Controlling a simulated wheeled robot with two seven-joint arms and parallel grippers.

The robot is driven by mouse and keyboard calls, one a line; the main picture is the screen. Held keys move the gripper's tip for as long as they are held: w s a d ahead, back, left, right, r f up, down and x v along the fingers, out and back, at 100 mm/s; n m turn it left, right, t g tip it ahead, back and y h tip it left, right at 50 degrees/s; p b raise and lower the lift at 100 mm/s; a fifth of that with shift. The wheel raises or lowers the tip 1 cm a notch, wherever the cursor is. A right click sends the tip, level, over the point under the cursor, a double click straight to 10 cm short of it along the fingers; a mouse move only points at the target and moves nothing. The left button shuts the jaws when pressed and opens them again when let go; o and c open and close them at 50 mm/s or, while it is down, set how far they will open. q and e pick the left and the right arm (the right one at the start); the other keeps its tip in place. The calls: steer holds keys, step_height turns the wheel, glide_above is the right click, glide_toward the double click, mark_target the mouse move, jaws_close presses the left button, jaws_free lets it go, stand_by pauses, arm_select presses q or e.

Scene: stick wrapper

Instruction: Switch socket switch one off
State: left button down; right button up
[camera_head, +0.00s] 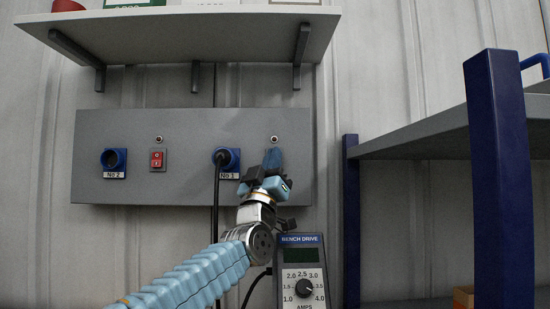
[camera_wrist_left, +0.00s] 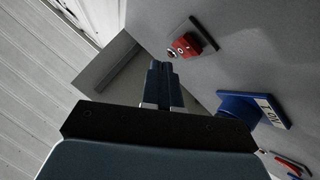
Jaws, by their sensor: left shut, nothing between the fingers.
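Socket switch one is a red rocker switch (camera_wrist_left: 185,47) in the upper part of the left wrist view, with marks on its face. In the head view my left gripper hides it. My left gripper (camera_head: 272,158) is in front of the right part of the grey panel (camera_head: 135,178), right of the blue socket labelled NO 1 (camera_head: 235,158). Its fingers are shut and empty; they also show in the left wrist view (camera_wrist_left: 158,72), beside the switch. I cannot tell whether they touch it. My right gripper is not in view.
A black plug with a hanging cable (camera_head: 215,205) sits at the NO 1 socket. Another red switch (camera_head: 157,159) is beside the NO 2 socket (camera_head: 113,159). A bench drive meter (camera_head: 302,257) stands below. A shelf (camera_head: 185,30) is above; a blue-posted rack (camera_head: 498,180) is right.

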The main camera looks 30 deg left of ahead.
arm_select(q)
steer(key=s+d+b, duration=0.1)
steer(key=s+b, duration=0.1)
steer(key=s, duration=0.1)
steer(key=s+d+b, duration=0.1)
steer(key=shift+s+d+f, duration=0.15)
steer(key=shift+d+f, duration=0.15)
stand_by(0.5)
